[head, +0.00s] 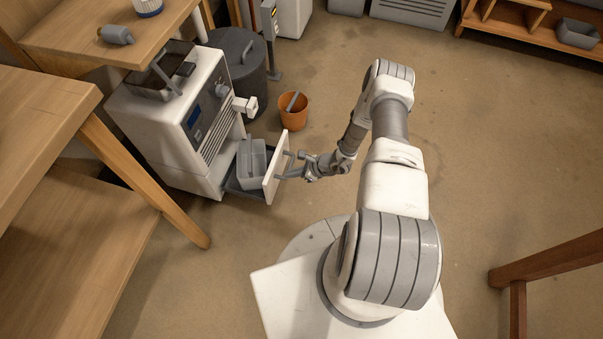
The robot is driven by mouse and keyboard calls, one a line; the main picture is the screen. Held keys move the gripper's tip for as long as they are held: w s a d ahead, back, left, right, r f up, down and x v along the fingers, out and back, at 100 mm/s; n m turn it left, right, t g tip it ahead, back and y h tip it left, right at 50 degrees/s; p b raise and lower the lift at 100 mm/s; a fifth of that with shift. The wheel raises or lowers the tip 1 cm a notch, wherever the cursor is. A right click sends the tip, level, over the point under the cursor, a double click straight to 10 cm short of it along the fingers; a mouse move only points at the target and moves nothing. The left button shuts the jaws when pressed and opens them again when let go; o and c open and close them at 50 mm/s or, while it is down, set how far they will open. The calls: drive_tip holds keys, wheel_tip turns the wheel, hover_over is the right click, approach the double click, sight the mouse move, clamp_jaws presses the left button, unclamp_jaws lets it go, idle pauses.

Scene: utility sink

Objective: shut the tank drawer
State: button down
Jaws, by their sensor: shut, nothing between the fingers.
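The tank drawer (276,174) stands pulled out from the bottom of the white machine (165,128). Its white front panel faces right and has a grey handle. A grey tank (253,160) sits inside the drawer. My gripper (292,173) is at the outer side of the drawer front, beside the handle. The fingers are shut with nothing held. They are small here, and I cannot tell whether they touch the handle or the panel.
An orange bucket (293,114) stands on the floor behind the drawer. A dark grey bin (236,72) is behind the machine. Wooden tables (40,112) are at the left, with one slanted leg (150,190) in front of the machine.

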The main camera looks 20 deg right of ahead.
sight(272, 173)
drive_tip(key=shift+w+a+f+b, duration=0.1)
drive_tip(key=shift+w+a+b, duration=0.15)
drive_tip(key=shift+w+a, duration=0.6)
drive_tip(key=shift+w+a+f+b, duration=0.1)
drive_tip(key=shift+w+a+b, duration=0.3)
drive_tip(key=shift+a, duration=0.6)
drive_tip(key=shift+w+a+p, duration=0.1)
drive_tip(key=shift+a+p, duration=0.05)
drive_tip(key=shift+p, duration=0.15)
